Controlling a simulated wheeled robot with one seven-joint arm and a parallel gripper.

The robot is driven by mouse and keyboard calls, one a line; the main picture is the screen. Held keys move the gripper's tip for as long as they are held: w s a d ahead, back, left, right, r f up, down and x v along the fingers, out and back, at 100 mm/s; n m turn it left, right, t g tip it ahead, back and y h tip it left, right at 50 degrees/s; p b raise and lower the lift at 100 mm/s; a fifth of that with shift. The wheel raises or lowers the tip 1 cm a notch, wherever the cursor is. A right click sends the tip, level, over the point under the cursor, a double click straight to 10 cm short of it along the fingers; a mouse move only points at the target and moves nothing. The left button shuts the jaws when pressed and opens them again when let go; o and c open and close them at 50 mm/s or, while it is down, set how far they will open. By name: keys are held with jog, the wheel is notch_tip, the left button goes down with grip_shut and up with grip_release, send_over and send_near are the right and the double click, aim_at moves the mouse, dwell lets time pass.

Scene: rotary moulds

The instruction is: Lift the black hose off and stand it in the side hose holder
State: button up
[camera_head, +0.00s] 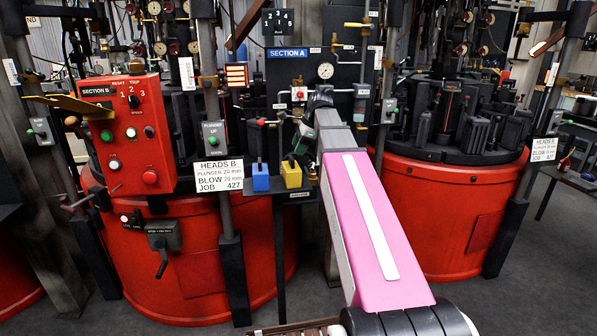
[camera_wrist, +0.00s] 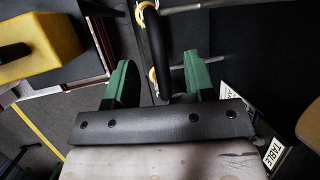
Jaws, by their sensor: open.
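In the wrist view a black hose (camera_wrist: 153,45) with yellow end bands runs down from the top edge between the two green fingers of my gripper (camera_wrist: 158,82). The fingers stand apart, the hose nearer the right one, and I see no clear grip on it. In the head view my gripper (camera_head: 303,139) is at the front of the section A panel, mostly hidden behind my own arm, and the hose cannot be made out there. I cannot tell which fitting is the side hose holder.
A yellow block (camera_head: 292,175) and a blue block (camera_head: 260,178) sit on a small stand below my gripper. The yellow block (camera_wrist: 38,42) is also at the left in the wrist view. A red control box (camera_head: 125,135) and red drums (camera_head: 447,215) flank the panel.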

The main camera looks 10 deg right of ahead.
jog(key=shift+d+x, duration=0.15)
jog(key=shift+x, duration=1.15)
jog(key=shift+d+x, duration=0.1)
jog(key=shift+x, duration=1.2)
jog(key=shift+f, duration=0.1)
jog(key=shift+s, duration=0.1)
jog(key=shift+c, duration=0.3)
grip_shut()
